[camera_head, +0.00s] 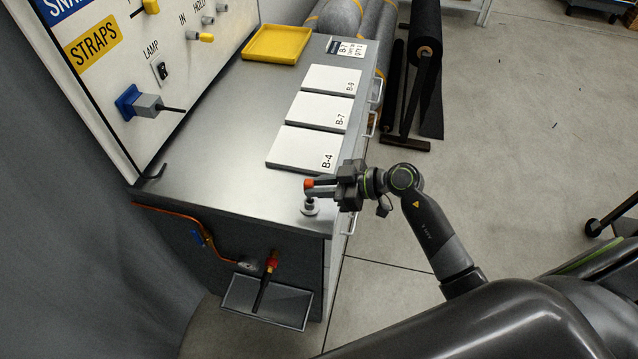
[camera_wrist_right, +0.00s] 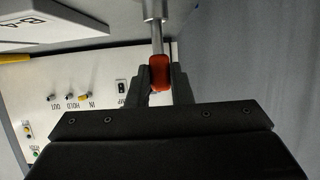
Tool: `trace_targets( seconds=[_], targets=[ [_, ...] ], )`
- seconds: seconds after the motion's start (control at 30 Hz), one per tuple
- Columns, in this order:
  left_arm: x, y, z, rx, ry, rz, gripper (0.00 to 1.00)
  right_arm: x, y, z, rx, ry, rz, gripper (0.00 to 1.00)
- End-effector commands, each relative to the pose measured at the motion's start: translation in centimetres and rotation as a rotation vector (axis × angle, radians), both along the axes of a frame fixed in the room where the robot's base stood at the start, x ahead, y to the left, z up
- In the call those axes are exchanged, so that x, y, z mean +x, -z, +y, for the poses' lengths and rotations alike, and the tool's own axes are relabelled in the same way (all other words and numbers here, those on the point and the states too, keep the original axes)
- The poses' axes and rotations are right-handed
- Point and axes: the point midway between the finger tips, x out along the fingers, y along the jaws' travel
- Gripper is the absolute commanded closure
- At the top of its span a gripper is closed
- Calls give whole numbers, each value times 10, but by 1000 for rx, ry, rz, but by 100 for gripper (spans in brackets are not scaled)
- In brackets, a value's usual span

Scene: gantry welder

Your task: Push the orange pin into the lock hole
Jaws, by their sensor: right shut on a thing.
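The orange pin has a red-orange head (camera_head: 309,184) at the tips of my right gripper (camera_head: 322,187), over the front corner of the bench. In the right wrist view, the head (camera_wrist_right: 159,73) sits between the two fingers, which are shut on it. Its thin metal shank (camera_wrist_right: 157,38) runs straight to a wider silver post (camera_wrist_right: 154,9). The post (camera_head: 310,207) stands on the bench below the pin, with a round flange. The lock hole itself is not visible, and I cannot tell how deep the shank is in the post. My left gripper is not in view.
White plates (camera_head: 303,147) lie along the metal bench top (camera_head: 213,165), with a yellow tray (camera_head: 277,43) at the back. A switch panel (camera_head: 185,60) stands at the left. A red-handled valve (camera_head: 271,263) and an open box (camera_head: 288,306) are below the bench edge.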

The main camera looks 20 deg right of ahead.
Motion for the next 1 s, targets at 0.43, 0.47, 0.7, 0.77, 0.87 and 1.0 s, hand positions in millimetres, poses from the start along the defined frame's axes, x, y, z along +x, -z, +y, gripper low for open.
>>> trace_targets(
  seconds=[0.43,0.47,0.7,0.77,0.87,1.0],
  targets=[
    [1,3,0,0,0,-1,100,0,12,0,1,0,0,100],
    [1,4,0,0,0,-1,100,0,12,0,1,0,0,100],
    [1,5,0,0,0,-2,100,0,19,0,1,-1,1,100],
    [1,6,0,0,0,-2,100,0,20,0,1,-1,1,100],
    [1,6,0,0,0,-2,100,0,22,0,2,-1,1,100],
    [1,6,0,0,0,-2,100,0,23,0,1,0,-1,72]
  ],
)
